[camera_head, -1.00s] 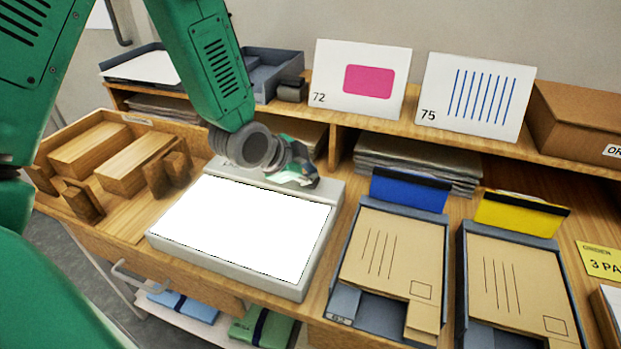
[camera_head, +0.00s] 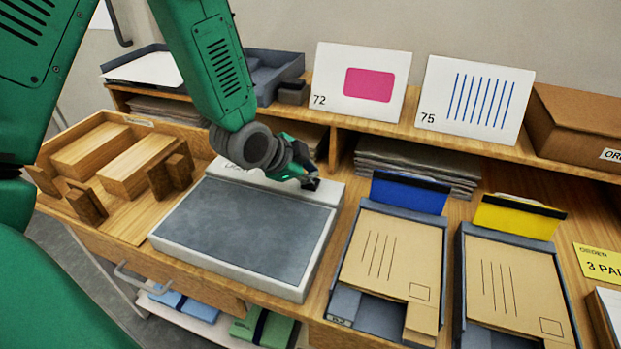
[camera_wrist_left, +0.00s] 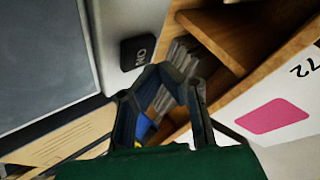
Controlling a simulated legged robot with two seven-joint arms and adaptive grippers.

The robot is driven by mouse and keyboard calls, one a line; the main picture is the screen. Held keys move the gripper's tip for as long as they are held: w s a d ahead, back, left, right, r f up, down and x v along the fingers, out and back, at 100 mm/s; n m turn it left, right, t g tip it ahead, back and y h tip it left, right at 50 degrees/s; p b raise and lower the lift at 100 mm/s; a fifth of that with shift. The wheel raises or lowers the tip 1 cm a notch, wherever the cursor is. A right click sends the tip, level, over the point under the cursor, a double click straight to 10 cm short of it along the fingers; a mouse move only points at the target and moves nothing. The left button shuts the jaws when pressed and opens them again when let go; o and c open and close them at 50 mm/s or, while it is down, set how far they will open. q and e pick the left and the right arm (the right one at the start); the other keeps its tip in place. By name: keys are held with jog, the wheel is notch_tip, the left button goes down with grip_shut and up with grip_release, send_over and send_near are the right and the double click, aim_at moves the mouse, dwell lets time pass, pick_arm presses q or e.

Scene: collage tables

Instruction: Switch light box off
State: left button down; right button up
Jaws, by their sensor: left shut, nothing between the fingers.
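The light box (camera_head: 240,235) sits on the table, and its panel is dark grey and unlit. In the left wrist view its dark panel (camera_wrist_left: 40,50) fills the upper left. A black switch (camera_wrist_left: 138,50) with white letters, seemingly "ON" seen upside down, is on its pale rim. My left gripper (camera_head: 310,184) is over the rear right of the box's rim. Its fingers (camera_wrist_left: 165,75) are shut and empty, beside the switch in the wrist view; I cannot tell whether they touch the box. In the head view the gripper hides the switch. My right gripper is not in view.
A wooden tray (camera_head: 75,222) with wooden blocks is left of the box. Grey trays with brown envelopes (camera_head: 390,250) stand close on its right. Cards 72 (camera_head: 330,95) and 75 (camera_head: 470,105) stand on the shelf behind, beside a brown box (camera_head: 580,125).

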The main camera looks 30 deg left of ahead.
aim_at(310, 183)
pick_arm(q)
notch_tip(310, 183, up, 6)
jog(key=p, duration=0.5)
jog(key=shift+p, duration=0.4)
